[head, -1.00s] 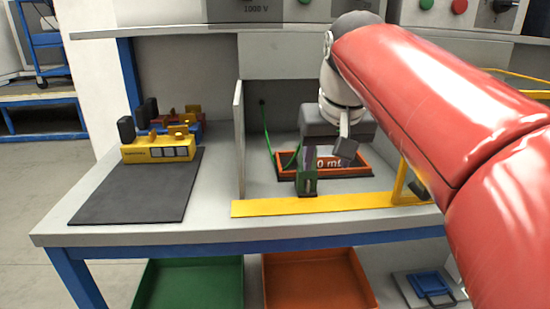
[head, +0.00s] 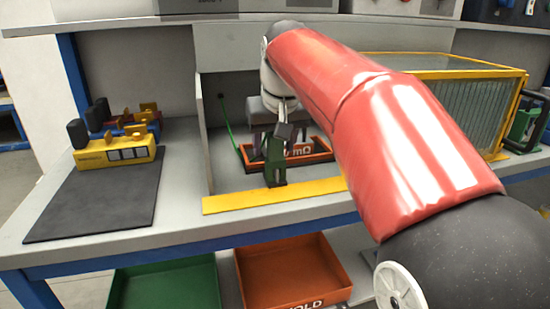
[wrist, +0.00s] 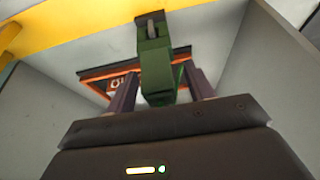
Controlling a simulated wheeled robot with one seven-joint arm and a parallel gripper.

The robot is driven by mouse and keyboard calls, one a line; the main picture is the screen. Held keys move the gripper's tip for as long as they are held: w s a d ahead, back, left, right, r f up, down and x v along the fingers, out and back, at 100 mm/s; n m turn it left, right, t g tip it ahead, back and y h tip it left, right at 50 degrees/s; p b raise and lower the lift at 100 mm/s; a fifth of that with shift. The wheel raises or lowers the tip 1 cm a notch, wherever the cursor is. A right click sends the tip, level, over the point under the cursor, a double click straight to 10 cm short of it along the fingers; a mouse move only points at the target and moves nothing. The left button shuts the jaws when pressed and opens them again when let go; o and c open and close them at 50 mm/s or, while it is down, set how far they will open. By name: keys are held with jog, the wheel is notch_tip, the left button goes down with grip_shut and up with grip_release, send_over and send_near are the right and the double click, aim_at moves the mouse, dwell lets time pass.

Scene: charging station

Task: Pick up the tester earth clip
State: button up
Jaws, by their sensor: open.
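The green earth clip (head: 274,168) stands upright behind the yellow strip, in front of a flat orange-framed panel (head: 318,151) lettered "mΩ". In the wrist view the clip (wrist: 155,72) lies between the two fingers of my gripper (wrist: 163,80), with a visible gap on each side. My gripper (head: 273,140) is open, pointing down at the clip in the head view, where its fingers are partly hidden by the clip and my wrist. A thin green cable (head: 226,120) runs from the back wall down toward the panel.
A grey partition (head: 204,135) stands left of the clip, and a yellow strip (head: 270,197) edges the bench front. A yellow-framed cage (head: 470,75) stands at right. Green (head: 165,290) and orange bins (head: 290,275) sit below.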

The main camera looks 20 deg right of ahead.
jog(key=c, duration=1.1)
jog(key=shift+r, duration=0.15)
